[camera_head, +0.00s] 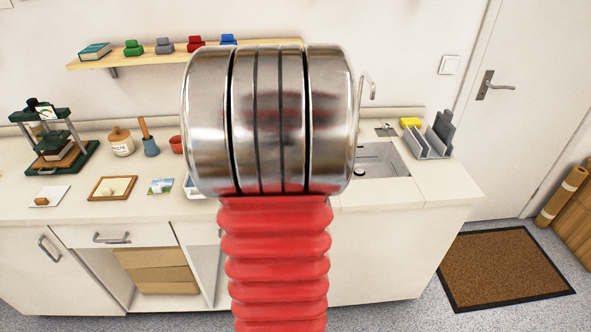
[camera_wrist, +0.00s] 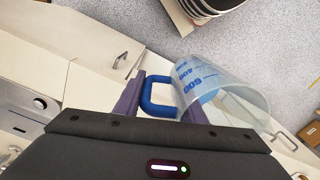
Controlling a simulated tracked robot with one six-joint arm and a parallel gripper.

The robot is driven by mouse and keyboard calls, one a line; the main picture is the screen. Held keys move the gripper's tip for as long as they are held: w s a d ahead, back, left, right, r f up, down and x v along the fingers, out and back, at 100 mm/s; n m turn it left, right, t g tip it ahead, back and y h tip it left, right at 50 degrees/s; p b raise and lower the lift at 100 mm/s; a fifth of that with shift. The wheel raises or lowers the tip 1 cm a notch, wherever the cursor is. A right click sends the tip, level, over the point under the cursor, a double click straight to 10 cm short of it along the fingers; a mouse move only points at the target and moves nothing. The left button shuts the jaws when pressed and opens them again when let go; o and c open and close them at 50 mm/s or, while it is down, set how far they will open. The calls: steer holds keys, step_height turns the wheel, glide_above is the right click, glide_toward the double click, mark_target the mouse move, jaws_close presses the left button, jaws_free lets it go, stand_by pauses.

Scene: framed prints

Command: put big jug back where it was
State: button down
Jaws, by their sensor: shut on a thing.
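The big jug (camera_wrist: 235,88) is a clear measuring jug with blue volume marks and a blue handle (camera_wrist: 155,95). It shows in the wrist view, tilted in the picture, to the right of centre. My gripper (camera_wrist: 160,97) is shut on the blue handle, with a purple finger on either side of it. The jug is held in the air, with floor and cabinet fronts behind it. In the head view, my own arm blocks the middle, and neither the jug nor my gripper can be seen.
A wooden shelf (camera_head: 130,57) hangs above. A brown doormat (camera_head: 505,265) lies on the floor at right.

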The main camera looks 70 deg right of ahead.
steer(key=w+a+f+n, duration=0.1)
steer(key=w+a+n, duration=0.3)
steer(key=w+a, duration=1.4)
steer(key=w+a+f+n, duration=0.2)
steer(key=w+a+n, duration=0.2)
steer(key=w+a, duration=1.4)
steer(key=a, duration=0.3)
steer(key=shift+w+a+f+n, duration=0.25)
steer(key=shift+n, duration=0.15)
steer(key=shift+s, duration=0.1)
